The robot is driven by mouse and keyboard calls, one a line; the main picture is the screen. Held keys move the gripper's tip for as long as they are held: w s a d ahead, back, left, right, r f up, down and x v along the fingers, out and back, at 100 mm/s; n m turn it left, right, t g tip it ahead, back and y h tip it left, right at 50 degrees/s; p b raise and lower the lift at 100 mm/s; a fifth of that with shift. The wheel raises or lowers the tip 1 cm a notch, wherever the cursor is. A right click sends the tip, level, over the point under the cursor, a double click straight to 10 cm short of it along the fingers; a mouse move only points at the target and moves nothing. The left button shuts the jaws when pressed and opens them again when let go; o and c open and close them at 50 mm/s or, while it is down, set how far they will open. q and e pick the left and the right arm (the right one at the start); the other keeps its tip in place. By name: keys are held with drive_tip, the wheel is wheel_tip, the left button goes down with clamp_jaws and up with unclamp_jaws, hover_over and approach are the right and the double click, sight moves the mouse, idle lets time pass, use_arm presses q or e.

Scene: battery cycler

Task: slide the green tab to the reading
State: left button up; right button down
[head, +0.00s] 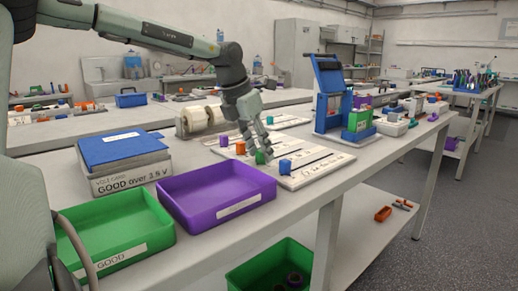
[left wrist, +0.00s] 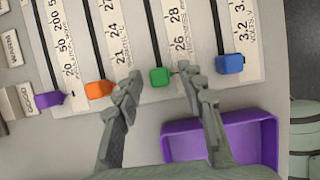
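The green tab (left wrist: 160,77) sits in a dark slot of a white board (left wrist: 201,60), beside a printed scale showing 26 and 28. My left gripper (left wrist: 158,88) is open above the board, with one finger on each side of the green tab. Its right fingertip looks close to the tab; I cannot tell whether it touches. In the head view the green tab (head: 260,157) shows beside the left gripper's fingers (head: 258,145). Orange (left wrist: 98,89), purple (left wrist: 48,99) and blue (left wrist: 230,64) tabs sit in neighbouring slots. My right gripper is out of view.
A purple tray (head: 184,211), a green tray (head: 91,243) and a box with a blue lid (head: 131,172) stand on the bench left of the board. A blue device (head: 329,99) stands behind the board on the right.

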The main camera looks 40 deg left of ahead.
use_arm(q)
drive_tip(key=shift+f, duration=0.1)
clamp_jaws()
drive_tip(key=shift+w, duration=0.1)
idle(0.4)
